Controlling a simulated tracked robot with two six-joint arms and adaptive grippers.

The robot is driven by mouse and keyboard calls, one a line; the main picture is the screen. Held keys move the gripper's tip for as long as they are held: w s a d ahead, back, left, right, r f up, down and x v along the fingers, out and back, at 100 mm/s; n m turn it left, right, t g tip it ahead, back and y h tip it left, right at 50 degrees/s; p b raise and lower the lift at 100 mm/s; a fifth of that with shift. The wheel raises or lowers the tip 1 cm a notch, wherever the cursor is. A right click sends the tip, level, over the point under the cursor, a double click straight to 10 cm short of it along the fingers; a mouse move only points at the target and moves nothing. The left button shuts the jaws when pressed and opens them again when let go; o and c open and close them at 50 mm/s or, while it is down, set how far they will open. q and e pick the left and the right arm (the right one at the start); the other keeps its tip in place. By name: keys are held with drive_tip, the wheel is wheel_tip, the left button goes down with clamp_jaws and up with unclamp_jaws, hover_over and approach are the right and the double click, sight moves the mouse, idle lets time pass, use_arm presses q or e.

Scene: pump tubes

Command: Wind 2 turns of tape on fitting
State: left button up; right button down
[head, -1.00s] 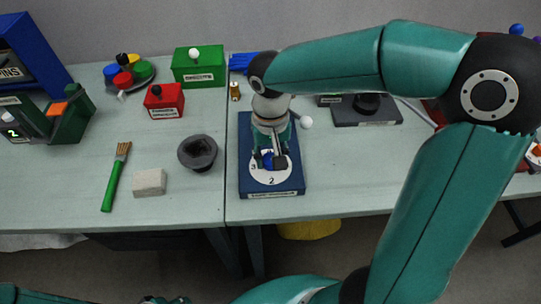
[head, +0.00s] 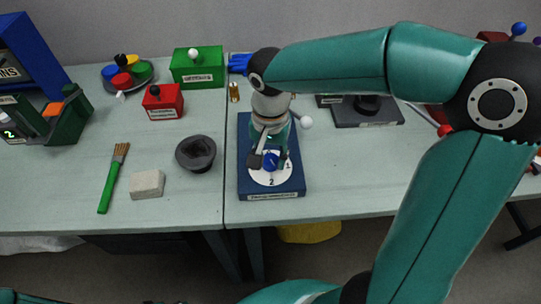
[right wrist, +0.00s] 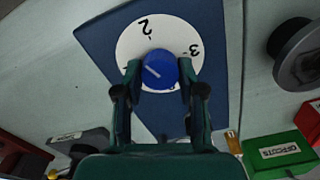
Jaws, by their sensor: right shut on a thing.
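A blue knob (head: 270,162) with a white line sits at the middle of a white numbered dial (head: 271,180) on a dark blue board (head: 295,186). My right gripper (head: 269,158) reaches down over the dial and is shut on the knob. In the right wrist view the fingers of my right gripper (right wrist: 159,80) press the blue knob (right wrist: 159,68) from both sides, and its line points up-left. The dial's 2 and 3 are clear there; other digits are partly hidden. My left gripper is out of the frame. I cannot make out tape or a fitting.
A dark grey bowl (head: 196,152), a pale block (head: 147,184) and a green brush (head: 113,180) lie left of the board. A red box (head: 163,104) and a green box (head: 198,70) stand behind.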

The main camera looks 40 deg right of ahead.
drive_tip(key=shift+m+b, duration=0.3)
drive_tip(key=shift+m, duration=0.4)
drive_tip(key=shift+r+m, duration=0.1)
drive_tip(key=shift+m, duration=0.9)
drive_tip(key=c, duration=0.9)
unclamp_jaws()
